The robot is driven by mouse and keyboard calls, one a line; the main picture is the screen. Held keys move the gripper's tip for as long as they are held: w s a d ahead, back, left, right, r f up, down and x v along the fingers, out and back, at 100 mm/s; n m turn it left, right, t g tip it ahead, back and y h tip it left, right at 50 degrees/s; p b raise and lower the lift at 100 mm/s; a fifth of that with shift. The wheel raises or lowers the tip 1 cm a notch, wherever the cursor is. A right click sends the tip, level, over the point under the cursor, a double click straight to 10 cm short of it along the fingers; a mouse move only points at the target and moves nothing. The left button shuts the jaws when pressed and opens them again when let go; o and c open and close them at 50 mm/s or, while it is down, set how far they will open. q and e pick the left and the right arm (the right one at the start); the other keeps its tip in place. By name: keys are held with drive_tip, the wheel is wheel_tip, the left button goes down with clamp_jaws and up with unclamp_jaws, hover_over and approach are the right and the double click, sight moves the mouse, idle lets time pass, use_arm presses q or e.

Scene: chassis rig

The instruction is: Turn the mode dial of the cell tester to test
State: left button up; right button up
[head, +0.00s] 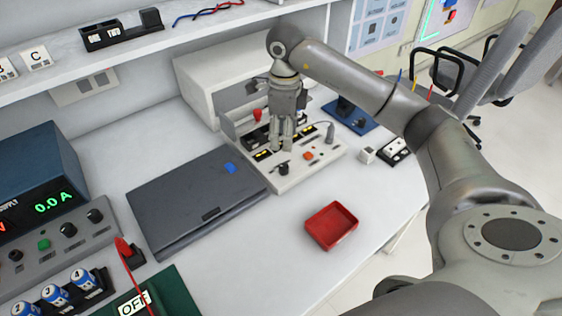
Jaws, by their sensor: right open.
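The cell tester (287,183) is a light, low panel in the middle of the head view, with black slots and small controls. A black knob (283,169), which looks like the mode dial, stands on its near left part. Its setting and labels are too small to read. My right gripper (283,148) points down over the panel, just behind the knob in the picture. It is open with nothing seen between its fingers. I cannot tell whether it touches the panel. The gripper hides part of the tester's middle. My left gripper is not in view.
A dark closed laptop-like slab (187,199) lies left of the tester. A red tray (331,226) stands in front, with clear white bench around it. A white box (202,84) stands behind. A blue power supply (38,190) is at the left.

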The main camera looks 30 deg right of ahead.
sight(284, 166)
wheel_tip(284, 166, down, 11)
drive_tip(key=shift+s+r+p, duration=0.1)
drive_tip(key=shift+r+p, duration=0.05)
drive_tip(key=shift+p, duration=0.25)
drive_tip(key=shift+c, duration=0.2)
clamp_jaws()
